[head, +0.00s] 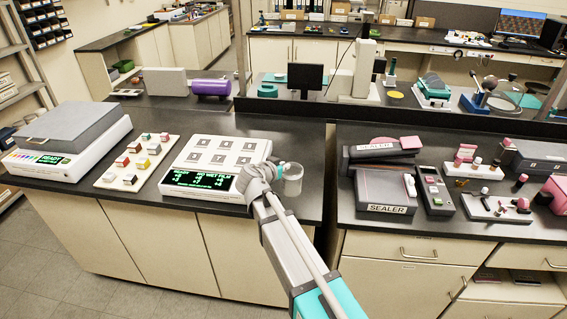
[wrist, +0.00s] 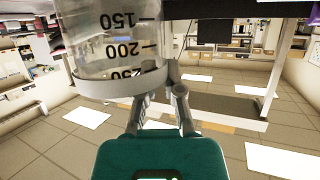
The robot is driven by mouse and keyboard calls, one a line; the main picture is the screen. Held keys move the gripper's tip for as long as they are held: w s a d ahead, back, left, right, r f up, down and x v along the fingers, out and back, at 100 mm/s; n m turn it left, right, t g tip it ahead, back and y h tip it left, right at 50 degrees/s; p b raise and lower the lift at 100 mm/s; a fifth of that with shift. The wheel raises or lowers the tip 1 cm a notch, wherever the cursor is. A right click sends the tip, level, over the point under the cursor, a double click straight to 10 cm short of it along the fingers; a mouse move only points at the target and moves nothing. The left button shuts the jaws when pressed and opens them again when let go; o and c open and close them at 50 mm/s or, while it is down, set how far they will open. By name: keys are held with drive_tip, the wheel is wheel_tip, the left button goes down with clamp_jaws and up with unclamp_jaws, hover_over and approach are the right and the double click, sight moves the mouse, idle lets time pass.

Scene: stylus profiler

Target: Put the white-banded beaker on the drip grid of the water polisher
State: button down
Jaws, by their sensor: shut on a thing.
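The beaker (head: 292,182) is clear, with a white band (wrist: 120,86) around it and printed volume marks. It appears upright, held above the dark bench near its front right corner. My gripper (head: 272,173) is shut on it from the left; its fingers also show in the wrist view (wrist: 163,98), where the beaker (wrist: 110,40) fills the upper left. The wrist picture is upside down. The beaker's lower part is cut off there. I cannot make out a water polisher or its drip grid in either view.
A white panel with a green display (head: 203,180) is left of the beaker. Further left are a block tray (head: 138,160) and a grey-lidded device (head: 72,137). Right, across a gap between benches, stand sealers (head: 383,188) and a handheld meter (head: 434,190). A low ledge (head: 300,110) runs behind.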

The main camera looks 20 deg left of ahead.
drive_tip(key=s+r+p, duration=0.1)
drive_tip(key=r, duration=0.1)
drive_tip(key=s+r+p, duration=0.1)
drive_tip(key=p, duration=0.1)
drive_tip(key=shift+s+d+r, duration=0.4)
drive_tip(key=s+d+r+p, duration=0.2)
drive_tip(key=s+r+p, duration=0.1)
drive_tip(key=s, duration=0.5)
drive_tip(key=shift+s+d, duration=0.15)
drive_tip(key=shift+r, duration=0.1)
idle(0.4)
